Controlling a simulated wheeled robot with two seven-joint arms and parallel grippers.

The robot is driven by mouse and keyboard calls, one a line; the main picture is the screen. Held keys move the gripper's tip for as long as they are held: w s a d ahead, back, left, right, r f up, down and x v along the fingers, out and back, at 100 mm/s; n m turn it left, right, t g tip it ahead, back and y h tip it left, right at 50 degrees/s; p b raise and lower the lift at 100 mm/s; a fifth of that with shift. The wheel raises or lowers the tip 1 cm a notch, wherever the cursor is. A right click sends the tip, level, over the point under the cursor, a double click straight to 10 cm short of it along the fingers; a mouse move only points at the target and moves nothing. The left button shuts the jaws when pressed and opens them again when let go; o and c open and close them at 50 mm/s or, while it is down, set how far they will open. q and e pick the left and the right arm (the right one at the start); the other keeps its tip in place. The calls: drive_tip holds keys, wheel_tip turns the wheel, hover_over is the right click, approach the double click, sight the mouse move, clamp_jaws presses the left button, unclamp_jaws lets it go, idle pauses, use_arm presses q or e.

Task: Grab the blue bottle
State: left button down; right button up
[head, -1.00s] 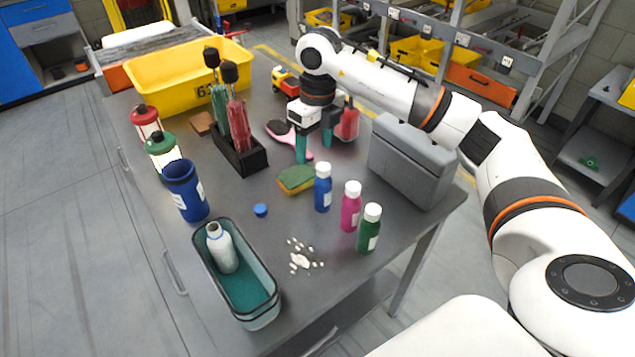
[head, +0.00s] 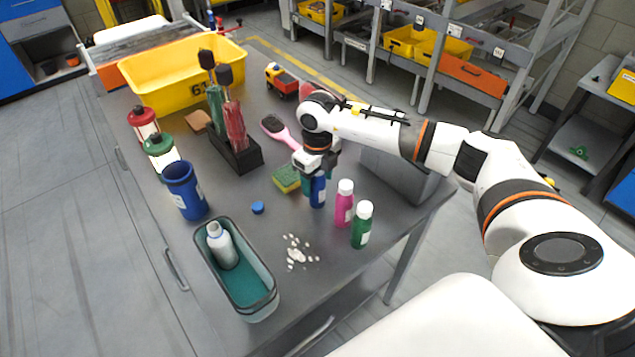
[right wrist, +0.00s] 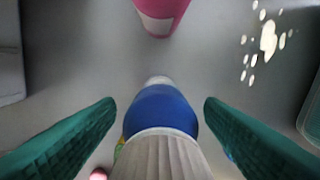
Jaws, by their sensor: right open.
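The blue bottle (head: 317,192) with a white cap stands upright on the grey table, its top hidden behind my right gripper in the head view. My right gripper (head: 316,186) is above and around it, pointing down. In the right wrist view the blue bottle (right wrist: 160,115) lies between the two green fingers, with a visible gap on each side. The right gripper (right wrist: 160,125) is open and holds nothing. My left gripper is not in view.
A pink bottle (head: 343,204) and a green bottle (head: 362,226) stand close by, at the right. A green and yellow sponge (head: 287,178) lies left of the blue bottle. A grey box (head: 385,180) stands behind. White pieces (head: 297,252) lie in front.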

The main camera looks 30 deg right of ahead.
drive_tip(key=shift+f, duration=0.15)
drive_tip(key=c, duration=1.1)
